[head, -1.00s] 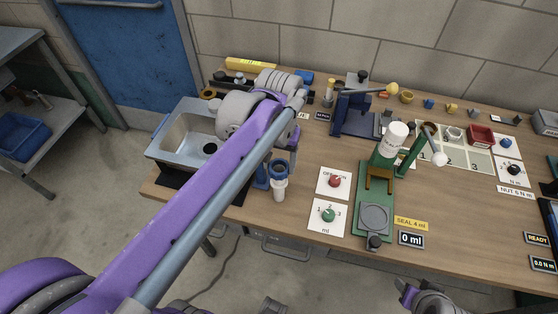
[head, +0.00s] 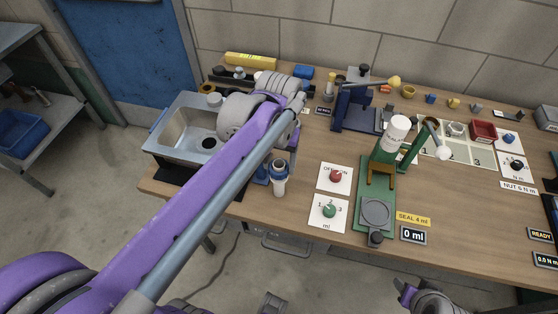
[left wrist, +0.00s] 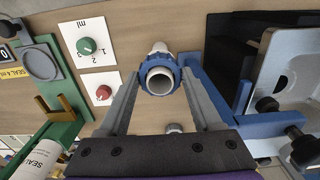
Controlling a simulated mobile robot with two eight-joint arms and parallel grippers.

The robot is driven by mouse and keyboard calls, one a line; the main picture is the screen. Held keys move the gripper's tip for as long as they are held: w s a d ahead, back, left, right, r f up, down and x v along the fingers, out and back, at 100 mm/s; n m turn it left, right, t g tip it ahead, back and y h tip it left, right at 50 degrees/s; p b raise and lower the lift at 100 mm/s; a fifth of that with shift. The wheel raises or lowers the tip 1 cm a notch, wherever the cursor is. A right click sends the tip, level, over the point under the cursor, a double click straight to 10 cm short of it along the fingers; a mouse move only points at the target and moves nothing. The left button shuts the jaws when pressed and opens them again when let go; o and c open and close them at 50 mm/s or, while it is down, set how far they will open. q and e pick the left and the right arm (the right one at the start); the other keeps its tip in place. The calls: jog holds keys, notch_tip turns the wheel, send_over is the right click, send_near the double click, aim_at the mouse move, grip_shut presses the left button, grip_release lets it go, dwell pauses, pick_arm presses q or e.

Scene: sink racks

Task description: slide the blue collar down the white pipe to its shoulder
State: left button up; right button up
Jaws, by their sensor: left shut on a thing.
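The white pipe (head: 279,189) stands upright near the bench's front edge in the head view. The blue collar (head: 279,173) is around its upper part, and a little white pipe end shows above it. In the left wrist view, the collar (left wrist: 145,70) rings the hollow pipe mouth (left wrist: 160,80). My left gripper (left wrist: 162,76) is shut on the collar, one finger on each side. The pipe's shoulder and the gap under the collar are not clear. In the head view my left arm covers most of that gripper. Part of my right arm shows at the bottom edge.
A sink (head: 185,130) is to the left of the pipe. Cards with a red knob (head: 336,176) and a green knob (head: 329,211) lie to its right, then a green stand (head: 369,232). A blue fixture (head: 351,115) stands farther back. Bare bench lies around the cards.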

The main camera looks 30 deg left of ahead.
pick_arm(q)
jog(key=shift+f+b, duration=0.5)
jog(key=shift+f, duration=0.4)
jog(key=o, duration=1.4)
jog(key=shift+r, duration=0.1)
notch_tip(320, 180, up, 11)
jog(key=shift+f+p, duration=0.15)
jog(key=shift+p, duration=0.4)
